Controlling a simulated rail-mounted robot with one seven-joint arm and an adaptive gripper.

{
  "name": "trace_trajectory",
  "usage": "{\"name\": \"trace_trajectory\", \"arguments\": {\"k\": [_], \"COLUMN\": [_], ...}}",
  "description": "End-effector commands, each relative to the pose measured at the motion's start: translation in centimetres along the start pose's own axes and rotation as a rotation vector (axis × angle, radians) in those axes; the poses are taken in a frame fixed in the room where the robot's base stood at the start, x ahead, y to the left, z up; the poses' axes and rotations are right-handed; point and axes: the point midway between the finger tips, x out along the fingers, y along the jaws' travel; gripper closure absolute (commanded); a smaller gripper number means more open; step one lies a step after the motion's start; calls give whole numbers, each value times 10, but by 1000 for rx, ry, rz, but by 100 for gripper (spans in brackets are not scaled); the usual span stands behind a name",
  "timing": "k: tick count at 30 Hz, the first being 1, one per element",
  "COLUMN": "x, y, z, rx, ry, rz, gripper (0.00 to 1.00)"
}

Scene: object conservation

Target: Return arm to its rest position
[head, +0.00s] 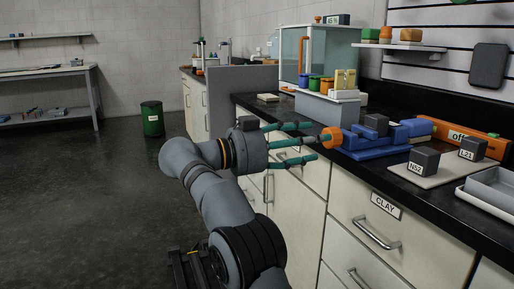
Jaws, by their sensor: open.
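My arm reaches up from the bottom of the head view. My gripper (312,142), with teal fingers, is open at the front edge of the black counter (405,183). Nothing shows between its fingers. Its fingertips point right, towards the orange knob (332,138) of a blue vise-like device (375,152). I cannot tell whether they touch the knob. A dark block (376,124) sits on the blue device.
Dark blocks labelled N52 (424,161) and L21 (473,147) rest on a pale mat (440,175). A grey tray (490,187) is at right. An orange unit reading "off" (485,143) stands behind. Drawers (385,235) line the counter's front. Open floor (90,200) lies left.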

Motion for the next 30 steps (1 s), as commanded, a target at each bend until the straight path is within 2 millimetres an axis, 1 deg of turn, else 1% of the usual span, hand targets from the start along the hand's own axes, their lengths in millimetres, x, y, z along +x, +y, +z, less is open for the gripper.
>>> {"name": "trace_trajectory", "arguments": {"k": [1, 8, 9, 11, 18, 30], "x": [14, 64, 61, 60, 61, 60], "y": [1, 1, -4, -5, -5, -4], "z": [-1, -1, -6, -8, -8, -8], "rx": [-1, 0, -49, -133, -427, -848], "ry": [3, 3, -1, -1, 1, 1], "rz": [5, 4, -1, -1, 1, 1], "gripper": [44, 44, 44, 44, 44, 44]}}
